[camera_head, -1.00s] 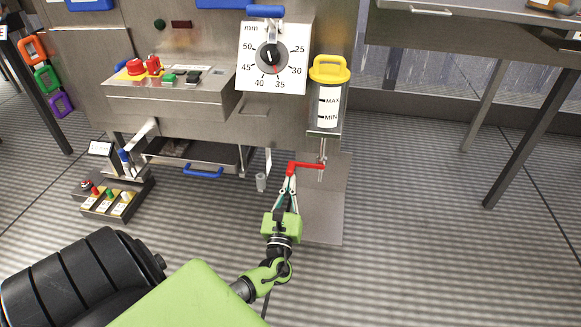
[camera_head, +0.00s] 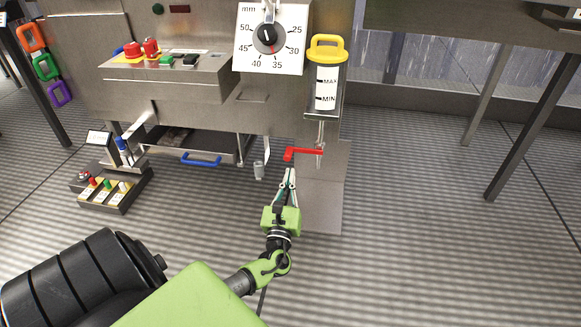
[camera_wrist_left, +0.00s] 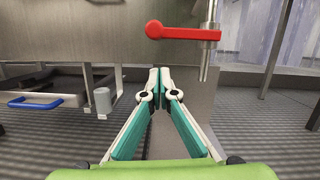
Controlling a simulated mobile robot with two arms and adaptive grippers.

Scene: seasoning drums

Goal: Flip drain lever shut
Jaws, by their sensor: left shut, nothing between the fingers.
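The red drain lever (camera_head: 304,153) is on the metal drain pipe (camera_head: 320,139) under the clear canister with the yellow handle. The lever lies roughly level and points left from the pipe. In the left wrist view the lever (camera_wrist_left: 180,32) is above and a little right of the fingertips, with the pipe (camera_wrist_left: 207,58) at its right end. My left gripper (camera_head: 290,172) is shut and empty, just below the lever and apart from it. Its closed fingertips (camera_wrist_left: 159,72) show in the wrist view. My right gripper is not in view.
The canister (camera_head: 326,85) has MAX and MIN marks. A blue-handled drawer (camera_head: 201,160) and a grey cylinder (camera_head: 259,170) are to the left. A button box (camera_head: 107,193) stands on the floor. Floor to the right is open.

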